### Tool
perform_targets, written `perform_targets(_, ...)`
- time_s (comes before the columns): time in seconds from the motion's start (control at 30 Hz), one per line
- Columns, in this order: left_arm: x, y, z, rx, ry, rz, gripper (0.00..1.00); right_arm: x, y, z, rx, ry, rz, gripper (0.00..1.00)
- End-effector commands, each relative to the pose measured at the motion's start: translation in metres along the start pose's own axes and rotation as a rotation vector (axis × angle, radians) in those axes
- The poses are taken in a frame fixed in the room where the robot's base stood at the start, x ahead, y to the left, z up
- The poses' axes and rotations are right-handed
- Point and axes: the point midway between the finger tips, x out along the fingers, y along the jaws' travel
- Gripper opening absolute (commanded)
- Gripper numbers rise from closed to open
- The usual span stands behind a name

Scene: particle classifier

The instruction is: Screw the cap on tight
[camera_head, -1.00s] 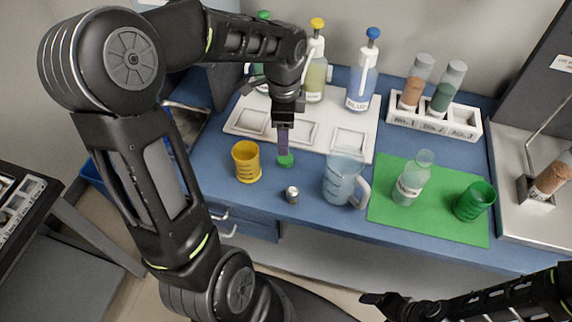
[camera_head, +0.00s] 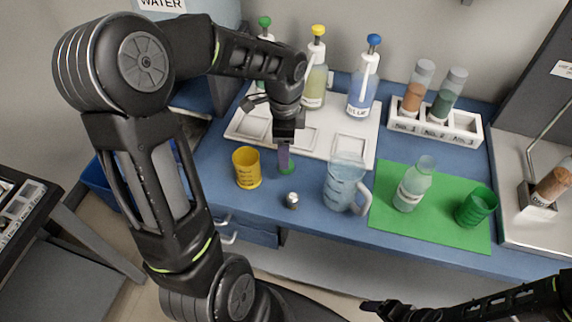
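A clear bottle (camera_head: 413,187) with a white label stands upright on the green mat (camera_head: 388,217). I cannot tell whether its pale top is a cap. My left gripper (camera_head: 284,148) points straight down over the blue table. A narrow purple piece (camera_head: 283,157) shows directly below it, above a small green round piece (camera_head: 287,168) at the table. Whether the purple piece is held or is part of the gripper is unclear, and its finger opening is too small to tell. My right gripper (camera_head: 374,305) is low at the front, apart from the bottle and mat.
A yellow cup (camera_head: 246,168), a small silver piece (camera_head: 292,201) and a clear jug (camera_head: 343,184) stand near my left gripper. A green cup (camera_head: 476,207) is on the mat. Pump bottles (camera_head: 363,88) and a white tube rack (camera_head: 434,124) stand behind.

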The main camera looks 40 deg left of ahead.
Motion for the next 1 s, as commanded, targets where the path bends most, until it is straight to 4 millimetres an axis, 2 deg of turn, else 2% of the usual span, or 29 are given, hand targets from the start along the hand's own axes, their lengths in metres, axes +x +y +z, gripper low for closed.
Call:
perform_targets(0.13,0.009,0.001,0.001,-0.001,-0.001,0.003,0.62,-0.003,-0.001,0.000,0.000,0.000,0.000,0.76)
perform_targets(0.43,0.048,0.001,0.002,-0.001,-0.001,0.002,0.62,-0.007,-0.003,0.000,0.000,-0.001,0.000,0.76)
perform_targets(1.0,0.052,0.000,0.001,0.000,0.000,0.000,0.62,-0.007,-0.003,0.000,0.000,-0.001,0.000,0.76)
